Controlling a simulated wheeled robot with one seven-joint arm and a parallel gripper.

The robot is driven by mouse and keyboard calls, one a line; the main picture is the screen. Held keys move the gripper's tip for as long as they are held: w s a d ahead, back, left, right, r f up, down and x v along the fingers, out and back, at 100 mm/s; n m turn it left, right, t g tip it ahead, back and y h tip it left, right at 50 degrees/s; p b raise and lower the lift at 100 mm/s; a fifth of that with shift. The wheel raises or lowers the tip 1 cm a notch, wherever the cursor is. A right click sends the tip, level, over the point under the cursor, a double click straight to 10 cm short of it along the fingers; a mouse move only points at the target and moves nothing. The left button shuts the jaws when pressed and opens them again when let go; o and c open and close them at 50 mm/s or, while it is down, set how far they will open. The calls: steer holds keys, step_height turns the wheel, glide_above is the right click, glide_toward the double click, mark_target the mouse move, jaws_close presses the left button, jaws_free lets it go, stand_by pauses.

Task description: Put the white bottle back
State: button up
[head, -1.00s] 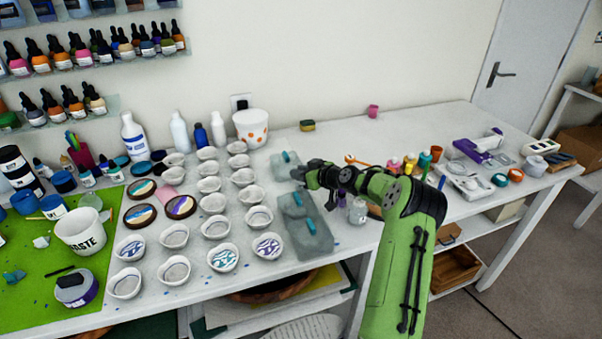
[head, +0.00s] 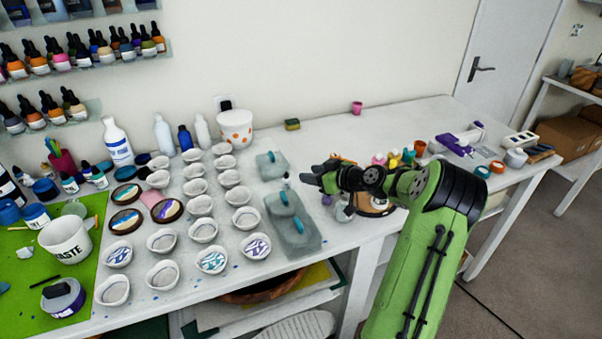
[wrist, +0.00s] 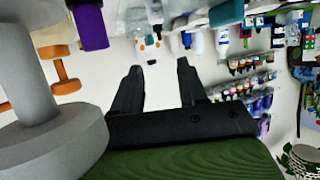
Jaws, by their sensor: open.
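Two slim plain white bottles stand upright at the back of the bench by the wall, one left (head: 163,135) and one right (head: 201,131) of a blue bottle (head: 185,138). A larger white bottle with a blue label (head: 117,142) stands further left. I cannot tell which is the task's bottle. My gripper (head: 306,179) is above the bench, right of the grey blocks and well apart from the bottles. In the wrist view, my gripper (wrist: 156,78) is open, with nothing between its fingers. The bottles appear inverted beyond the fingers, at the top.
Rows of small white cups (head: 203,231) fill the bench's left middle. A dotted white bucket (head: 235,130) stands beside the bottles. Grey blocks (head: 300,237) lie left of my gripper. A large grey spool-shaped thing (wrist: 45,135) is close in the wrist view. The back middle is mostly clear.

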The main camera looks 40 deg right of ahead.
steer(key=a+r+g, duration=0.1)
steer(key=a, duration=0.2)
steer(key=a+r+n+g, duration=0.1)
steer(key=a, duration=0.2)
steer(key=a+r+g+y, duration=0.1)
steer(key=a, duration=0.3)
steer(key=shift+n, duration=0.3)
steer(key=s+a+r+g+h, duration=0.1)
steer(key=s+a+r+g, duration=0.15)
steer(key=s+a, duration=0.55)
steer(key=s+a+r+g+h, duration=0.2)
steer(key=s+a+r, duration=0.3)
steer(key=a, duration=0.5)
steer(key=s+a+f+m, duration=0.1)
steer(key=s+a+m, duration=0.1)
steer(key=s, duration=1.4)
steer(key=shift+s+f+m, duration=0.15)
steer(key=shift+s+m, duration=0.2)
steer(key=shift+m, duration=0.45)
steer(key=shift+a+r+p, duration=0.1)
steer(key=shift+r+p, duration=0.8)
steer(key=shift+r, duration=0.05)
